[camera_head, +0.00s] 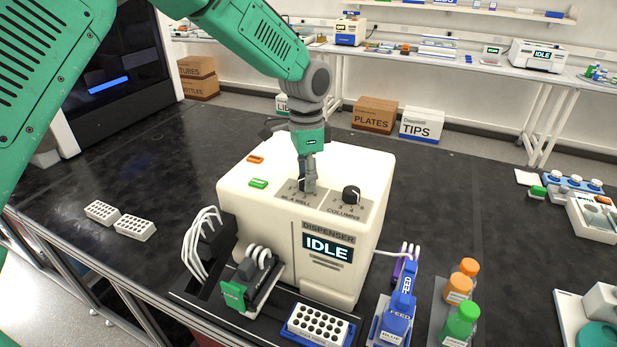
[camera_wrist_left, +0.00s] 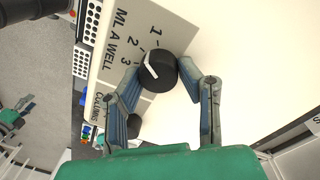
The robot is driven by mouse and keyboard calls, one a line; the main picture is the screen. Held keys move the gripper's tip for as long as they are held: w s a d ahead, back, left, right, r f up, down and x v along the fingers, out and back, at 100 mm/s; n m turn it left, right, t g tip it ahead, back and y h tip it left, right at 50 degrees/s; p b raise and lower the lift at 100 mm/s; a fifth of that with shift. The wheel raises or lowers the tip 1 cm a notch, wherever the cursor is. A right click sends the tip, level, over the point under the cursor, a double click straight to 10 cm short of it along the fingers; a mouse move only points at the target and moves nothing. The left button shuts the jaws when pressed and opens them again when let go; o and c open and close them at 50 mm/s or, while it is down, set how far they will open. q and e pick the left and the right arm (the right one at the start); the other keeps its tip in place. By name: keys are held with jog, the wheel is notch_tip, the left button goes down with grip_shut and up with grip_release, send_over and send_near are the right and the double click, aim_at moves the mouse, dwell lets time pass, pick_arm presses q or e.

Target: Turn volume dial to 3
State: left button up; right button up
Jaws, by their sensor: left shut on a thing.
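The cream dispenser (camera_head: 370,165) stands on the black bench with its screen reading IDLE. Its volume dial (camera_wrist_left: 158,72), marked ML A WELL, is a black knob with a white pointer line. In the left wrist view the numbers 1, 2 and 3 lie beside it. The pointer faces the numbers, but I cannot tell exactly which one it meets. My left gripper (camera_head: 309,186) comes down from above and is shut on this dial, one finger on each side. In the head view the gripper largely hides the dial. My right gripper is not in view.
The columns dial (camera_head: 351,194) sits close to the right of my left gripper. An orange button (camera_head: 256,159) and a green button (camera_head: 258,183) are on the dispenser's top left. A blue-rimmed well plate (camera_head: 318,325) and capped bottles (camera_head: 459,288) stand in front. The bench at left is mostly clear.

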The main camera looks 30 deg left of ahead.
pick_arm(q)
jog(key=n, duration=0.5)
jog(key=shift+w+a+r+n, duration=0.1)
jog(key=shift+w+r+n, duration=0.1)
jog(key=shift+n, duration=0.1)
jog(key=n, duration=0.4)
jog(key=shift+n+t, duration=0.3)
jog(key=shift+a, duration=0.1)
jog(key=o, duration=1.1)
jog(key=shift+o, duration=0.2)
jog(key=shift+f, duration=0.1)
